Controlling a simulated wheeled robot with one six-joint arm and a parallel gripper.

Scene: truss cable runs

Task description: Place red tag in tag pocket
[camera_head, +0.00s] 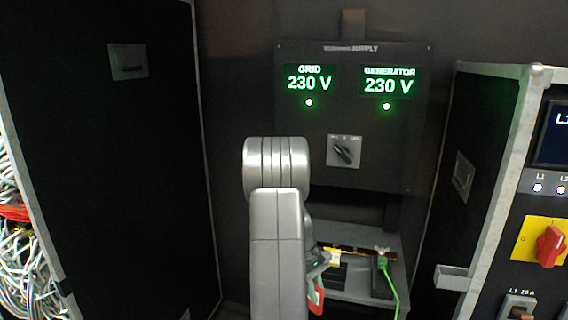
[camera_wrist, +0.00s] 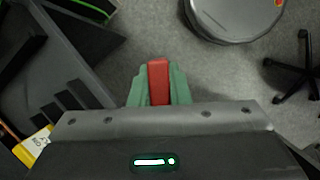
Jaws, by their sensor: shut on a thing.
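My gripper (camera_wrist: 159,85) is shut on the red tag (camera_wrist: 159,75), which stands upright between its two green fingers in the wrist view. In the head view, my grey arm hides most of the gripper, and a strip of the red tag (camera_head: 317,297) shows at its right edge. A small light-grey open-topped holder (camera_head: 452,278) is on the front edge of the right-hand black case; it looks like the tag pocket, but I cannot be sure. It is to the right of my gripper and apart from it. I cannot see inside it.
A supply panel (camera_head: 353,120) with two lit 230 V displays is on the back wall. Below it, a grey shelf (camera_head: 380,240) bears a copper bar and a green cable (camera_head: 390,275). A black case (camera_head: 110,160) stands left. A red rotary switch (camera_head: 550,247) is at the far right.

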